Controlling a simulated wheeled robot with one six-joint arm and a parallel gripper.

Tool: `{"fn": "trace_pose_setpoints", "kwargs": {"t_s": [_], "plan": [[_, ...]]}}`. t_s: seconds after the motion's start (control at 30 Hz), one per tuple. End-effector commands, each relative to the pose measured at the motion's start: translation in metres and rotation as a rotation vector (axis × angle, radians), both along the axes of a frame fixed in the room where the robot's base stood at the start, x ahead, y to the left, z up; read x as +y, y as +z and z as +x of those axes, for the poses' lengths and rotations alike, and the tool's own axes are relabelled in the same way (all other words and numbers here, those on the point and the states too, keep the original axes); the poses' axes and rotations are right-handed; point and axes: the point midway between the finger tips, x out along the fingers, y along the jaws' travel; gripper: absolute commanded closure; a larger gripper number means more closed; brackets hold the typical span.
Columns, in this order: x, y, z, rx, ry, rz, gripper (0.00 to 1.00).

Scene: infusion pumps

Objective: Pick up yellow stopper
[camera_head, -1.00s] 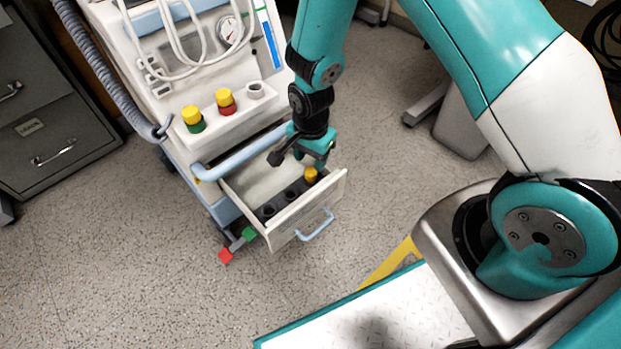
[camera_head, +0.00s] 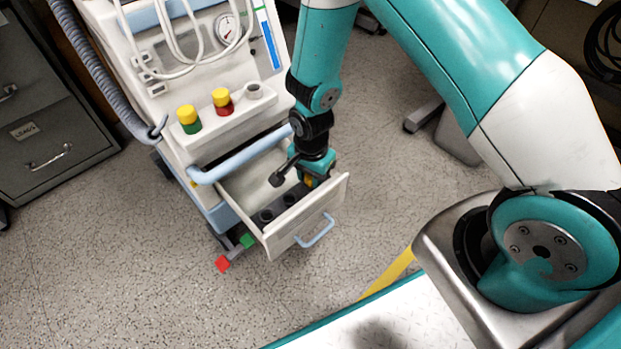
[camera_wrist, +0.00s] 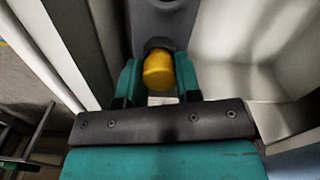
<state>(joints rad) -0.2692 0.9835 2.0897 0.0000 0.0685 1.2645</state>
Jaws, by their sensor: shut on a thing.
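The yellow stopper (camera_wrist: 159,71) sits in the open drawer (camera_head: 306,222), in a dark holder strip (camera_head: 266,216) with round holes. In the wrist view it lies between the two teal fingers of my gripper (camera_wrist: 159,82), and they are shut on it. In the head view my gripper (camera_head: 307,178) reaches down into the drawer's right end and hides most of the stopper. Only a bit of yellow shows beside the fingers.
The drawer belongs to a white medical cart with a blue handle bar (camera_head: 240,155) above it. On its shelf stand a yellow-topped green holder (camera_head: 189,119), a yellow-topped red holder (camera_head: 222,101) and an empty white holder (camera_head: 254,92). A grey cabinet (camera_head: 50,130) stands left.

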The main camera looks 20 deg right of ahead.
Motion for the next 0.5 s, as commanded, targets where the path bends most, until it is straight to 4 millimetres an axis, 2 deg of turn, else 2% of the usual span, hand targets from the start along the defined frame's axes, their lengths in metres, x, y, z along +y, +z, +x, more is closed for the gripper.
{"fn": "trace_pose_setpoints", "kwargs": {"t_s": [0.27,0.37,0.5], "plan": [[0.0,0.009,0.0,0.0,0.0,0.0,0.99],[0.0,0.023,0.001,-0.003,0.0,0.001,0.99],[0.0,0.053,0.001,-0.003,0.0,0.001,0.99]]}}
